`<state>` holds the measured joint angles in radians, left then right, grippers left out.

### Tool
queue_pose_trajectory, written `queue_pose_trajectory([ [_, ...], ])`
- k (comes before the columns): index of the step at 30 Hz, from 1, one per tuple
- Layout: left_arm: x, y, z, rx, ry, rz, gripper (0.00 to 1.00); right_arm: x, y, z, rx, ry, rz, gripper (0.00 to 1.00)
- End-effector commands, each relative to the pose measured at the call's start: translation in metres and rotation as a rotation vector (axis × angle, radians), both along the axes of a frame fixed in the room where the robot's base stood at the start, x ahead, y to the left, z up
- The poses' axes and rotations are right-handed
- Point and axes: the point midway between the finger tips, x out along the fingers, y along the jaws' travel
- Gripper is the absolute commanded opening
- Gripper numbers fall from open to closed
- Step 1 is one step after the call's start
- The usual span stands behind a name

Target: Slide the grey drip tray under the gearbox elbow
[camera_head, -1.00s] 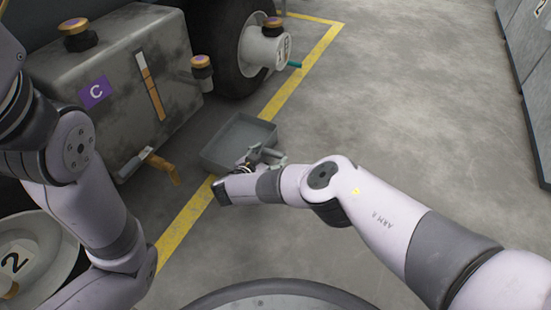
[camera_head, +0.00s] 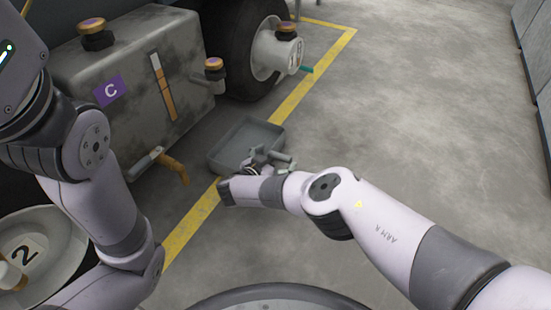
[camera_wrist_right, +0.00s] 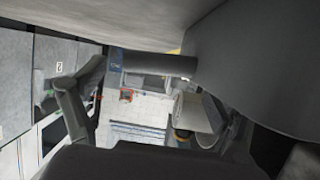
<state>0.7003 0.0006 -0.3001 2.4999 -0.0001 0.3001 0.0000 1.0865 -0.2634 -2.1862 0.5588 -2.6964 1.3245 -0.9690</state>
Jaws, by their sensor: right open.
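The grey drip tray (camera_head: 228,140) is a shallow open box on the floor in the middle of the head view, beside the yellow line. My right gripper (camera_head: 279,160) is open at the tray's near right side, partly covering its near edge; contact is unclear. A brown bent pipe (camera_head: 174,165), which looks like the elbow, comes from low on the grey gearbox (camera_head: 130,85) marked C, left of the tray. In the right wrist view my gripper's fingers (camera_wrist_right: 158,105) are spread, with a grey bar across the space beyond them that I cannot identify. My left gripper is out of view.
A black tyre (camera_head: 238,55) with a pale hub (camera_head: 275,52) stands behind the tray. The yellow floor line (camera_head: 192,225) runs past the tray. Grey cabinets (camera_head: 535,60) stand at the far right. The floor (camera_head: 420,110) between is clear.

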Motion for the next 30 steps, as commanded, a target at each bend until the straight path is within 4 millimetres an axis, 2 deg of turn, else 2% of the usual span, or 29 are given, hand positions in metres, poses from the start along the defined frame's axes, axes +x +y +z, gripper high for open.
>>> queue_pose_trajectory([
  [9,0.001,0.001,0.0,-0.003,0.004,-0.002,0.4,-0.002,0.001,-0.001,0.0,0.004,0.001,0.89],
  [14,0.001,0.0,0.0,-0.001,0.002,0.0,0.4,-0.009,0.008,0.004,0.001,0.003,0.003,0.89],
  [30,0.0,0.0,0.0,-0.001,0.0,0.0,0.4,-0.079,0.059,0.04,0.002,0.0,0.003,0.89],
])
